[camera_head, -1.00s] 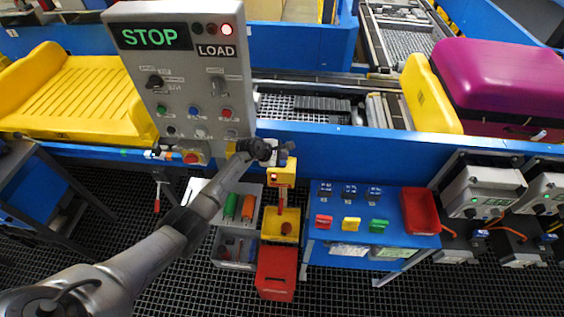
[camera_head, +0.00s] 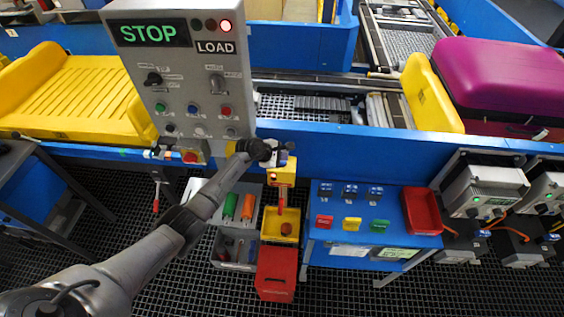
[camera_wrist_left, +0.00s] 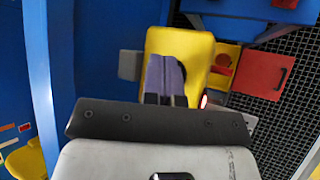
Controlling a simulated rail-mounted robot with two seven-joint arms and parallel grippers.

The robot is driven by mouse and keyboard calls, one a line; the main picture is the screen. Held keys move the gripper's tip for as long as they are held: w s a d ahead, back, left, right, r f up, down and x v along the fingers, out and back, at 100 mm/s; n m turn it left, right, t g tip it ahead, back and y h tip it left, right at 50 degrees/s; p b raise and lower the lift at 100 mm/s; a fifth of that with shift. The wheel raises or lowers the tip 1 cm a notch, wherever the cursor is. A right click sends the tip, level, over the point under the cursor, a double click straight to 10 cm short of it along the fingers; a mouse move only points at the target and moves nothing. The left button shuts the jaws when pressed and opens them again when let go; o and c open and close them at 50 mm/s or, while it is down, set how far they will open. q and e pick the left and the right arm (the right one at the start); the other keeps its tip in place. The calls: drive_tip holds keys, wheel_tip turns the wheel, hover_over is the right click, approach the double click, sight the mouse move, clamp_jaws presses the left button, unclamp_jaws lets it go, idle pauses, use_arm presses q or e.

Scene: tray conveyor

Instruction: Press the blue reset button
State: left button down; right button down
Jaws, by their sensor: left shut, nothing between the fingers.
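A blue button (camera_head: 193,108) sits on the front of the grey control panel (camera_head: 180,60), between a green button (camera_head: 160,107) and a red button (camera_head: 226,111). Its label is too small to read. My left gripper (camera_head: 287,148) is to the right of and below the panel, apart from this button. The gripper is shut and empty, just above a yellow box (camera_head: 282,172) on a post. In the left wrist view, the gripper's fingertips (camera_wrist_left: 165,62) lie together in front of the yellow box (camera_wrist_left: 205,50), hiding part of its face. My right gripper is not in view.
A blue conveyor side wall (camera_head: 350,145) runs behind the gripper. A red bin (camera_head: 276,275) and grey bins with bottles (camera_head: 225,250) stand below. A yellow tray (camera_head: 70,90) is at left.

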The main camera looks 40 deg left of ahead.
sight(282, 163)
use_arm(q)
drive_tip(key=shift+f+b, duration=0.3)
drive_tip(key=shift+b, duration=0.05)
idle(0.6)
drive_tip(key=shift+r, duration=0.2)
drive_tip(key=shift+r+p, duration=0.5)
drive_tip(key=shift+r, duration=0.05)
wheel_tip(282, 163, up, 6)
drive_tip(key=p, duration=0.4)
idle(1.0)
